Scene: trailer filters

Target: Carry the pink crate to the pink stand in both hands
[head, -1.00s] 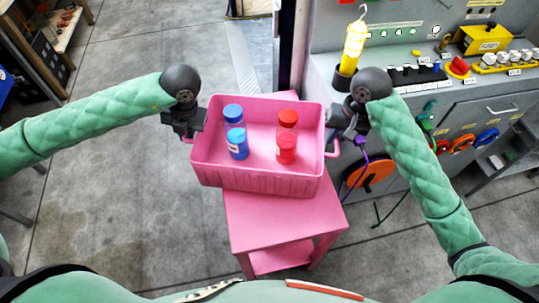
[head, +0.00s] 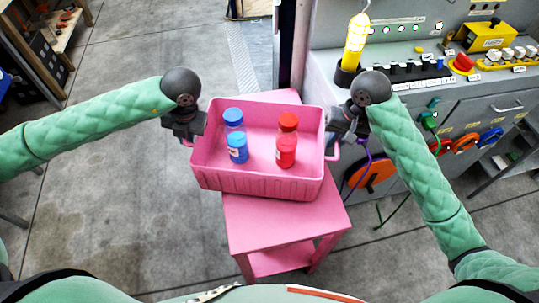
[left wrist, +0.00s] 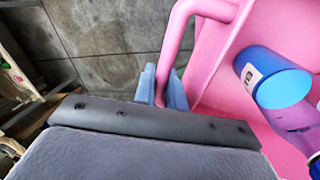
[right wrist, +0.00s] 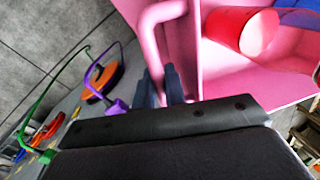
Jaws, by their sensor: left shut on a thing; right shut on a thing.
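The pink crate (head: 258,184) is between my two grippers in the head view, over the far part of the pink stand (head: 280,222). I cannot tell whether its bottom touches the stand top. Inside stand blue filter bottles (head: 237,150) on the left and red ones (head: 287,150) on the right. My left gripper (head: 187,138) is shut on the crate's left handle, which shows in the left wrist view (left wrist: 177,45). My right gripper (head: 335,145) is shut on the right handle, seen in the right wrist view (right wrist: 152,40).
A grey control bench (head: 440,100) stands close on the right, with a yellow lamp (head: 356,40), switches and coloured cable reels. Open concrete floor (head: 110,220) lies to the left.

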